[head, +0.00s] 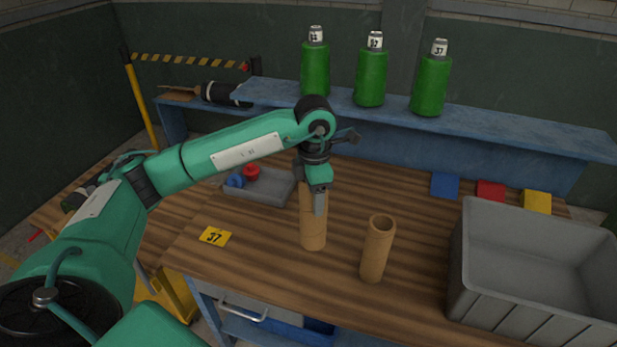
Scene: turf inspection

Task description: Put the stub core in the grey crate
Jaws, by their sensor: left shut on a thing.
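Two brown cardboard cores stand upright on the wooden bench. My left gripper (318,200) is shut on the left core (313,232), gripping its upper part from above; the gripper hides much of its top. This core's lower end appears to be at the bench top. The right core (376,255) stands free, with its open top showing. I cannot tell for sure which core is the stub. The grey crate (480,290) is at the right, and the part of its inside that shows is empty. My right gripper is not in view.
A grey tray (262,193) with small red and blue things lies behind the held core. Blue, red and yellow squares (490,191) lie behind the crate. Green bottles (370,78) stand on the raised blue shelf (500,125). A yellow 37 tag (215,237) lies at the left.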

